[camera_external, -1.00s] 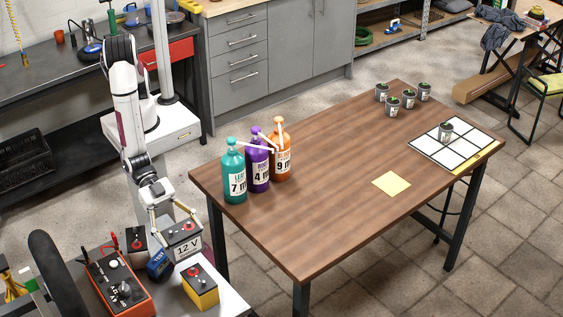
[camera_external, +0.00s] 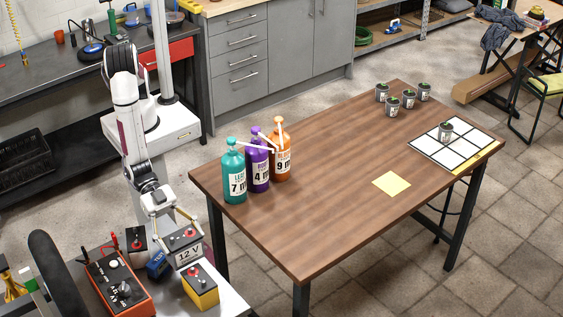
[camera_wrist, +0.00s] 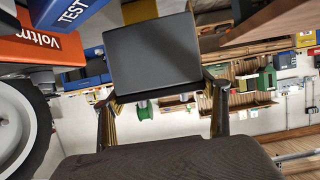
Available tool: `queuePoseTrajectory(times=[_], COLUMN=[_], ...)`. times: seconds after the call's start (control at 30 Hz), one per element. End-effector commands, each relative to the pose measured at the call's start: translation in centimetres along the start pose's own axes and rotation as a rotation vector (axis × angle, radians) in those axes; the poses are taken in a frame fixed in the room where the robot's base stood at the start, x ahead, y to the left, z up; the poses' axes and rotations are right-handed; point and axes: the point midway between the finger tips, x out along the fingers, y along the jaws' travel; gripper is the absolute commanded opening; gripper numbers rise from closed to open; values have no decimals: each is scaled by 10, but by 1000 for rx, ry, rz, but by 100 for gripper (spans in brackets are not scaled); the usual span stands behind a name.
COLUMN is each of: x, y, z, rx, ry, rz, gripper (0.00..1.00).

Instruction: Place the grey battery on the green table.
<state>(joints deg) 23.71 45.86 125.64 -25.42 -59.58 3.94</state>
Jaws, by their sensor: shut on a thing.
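The grey battery (camera_external: 187,243) has a dark top, a red knob and a white "12 V" label. My gripper (camera_external: 180,230) is shut on it, with a finger at either side, above or at the edge of the bench at the lower left. In the wrist view the battery (camera_wrist: 153,55) is a plain dark grey block between the two fingers (camera_wrist: 163,105). I cannot tell its exact height over the bench. No table with a green top shows; the large table (camera_external: 320,190) has a brown wooden top.
On the bench near the battery are a yellow battery (camera_external: 201,288), a blue box (camera_external: 157,264), an orange tester (camera_external: 118,284) and a dark battery (camera_external: 136,240). Teal, purple and orange bottles (camera_external: 235,175) stand on the brown table's left end.

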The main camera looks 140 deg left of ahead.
Motion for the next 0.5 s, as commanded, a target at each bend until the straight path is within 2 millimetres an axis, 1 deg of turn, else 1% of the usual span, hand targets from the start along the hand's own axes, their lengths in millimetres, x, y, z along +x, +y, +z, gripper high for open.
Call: queuePoseTrajectory(times=[0.3,0.5], x=[11,13], y=[1,1], z=[21,25], rx=[-1,-1], ry=[7,8], rz=[1,2], gripper=[18,18])
